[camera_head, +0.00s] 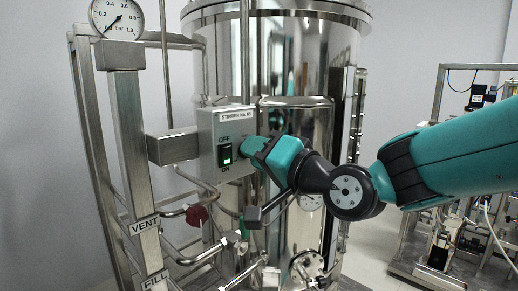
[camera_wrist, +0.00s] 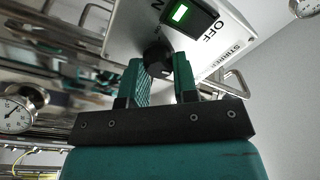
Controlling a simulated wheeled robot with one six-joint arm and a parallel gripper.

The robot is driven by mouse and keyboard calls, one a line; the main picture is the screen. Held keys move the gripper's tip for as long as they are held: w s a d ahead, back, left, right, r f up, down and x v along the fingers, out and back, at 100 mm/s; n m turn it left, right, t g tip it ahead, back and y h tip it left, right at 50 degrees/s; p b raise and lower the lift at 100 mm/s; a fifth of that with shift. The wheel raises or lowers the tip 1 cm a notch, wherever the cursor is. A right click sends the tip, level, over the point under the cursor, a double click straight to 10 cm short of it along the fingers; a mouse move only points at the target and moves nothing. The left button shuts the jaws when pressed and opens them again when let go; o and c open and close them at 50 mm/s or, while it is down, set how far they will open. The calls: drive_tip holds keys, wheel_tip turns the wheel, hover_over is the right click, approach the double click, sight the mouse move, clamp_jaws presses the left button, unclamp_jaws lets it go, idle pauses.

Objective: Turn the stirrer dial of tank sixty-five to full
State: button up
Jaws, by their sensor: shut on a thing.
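The grey stirrer control box (camera_head: 206,130) is mounted on the skid frame in front of the steel tank. Its label (camera_head: 236,115) reads STIRRER with a number too small to read surely. My gripper (camera_head: 246,149) is at the right part of the box face and hides the dial in the head view. In the wrist view the black dial (camera_wrist: 156,57) sits between the two teal fingers of my gripper (camera_wrist: 161,66), which is shut on it. The dial's pointer and scale are not readable.
A rocker switch (camera_head: 225,154) with a lit green window, marked OFF and ON, is left of my gripper. A pressure gauge (camera_head: 117,18), VENT and FILL posts, a red valve handle (camera_head: 197,215) and pipes crowd the left. Another skid (camera_head: 450,225) stands at right.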

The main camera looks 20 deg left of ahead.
drive_tip(key=m+h+p, duration=0.1)
drive_tip(key=m+p, duration=1)
drive_tip(key=m, duration=0.1)
drive_tip(key=m+p, duration=1.1)
drive_tip(key=m, duration=0.2)
drive_tip(key=shift+s+g+h+p, duration=0.15)
drive_tip(key=shift+g+h+p, duration=0.15)
drive_tip(key=shift+h, duration=0.1)
drive_tip(key=shift+f+m, duration=0.1)
drive_tip(key=shift+m, duration=0.3)
drive_tip(key=o, duration=0.9)
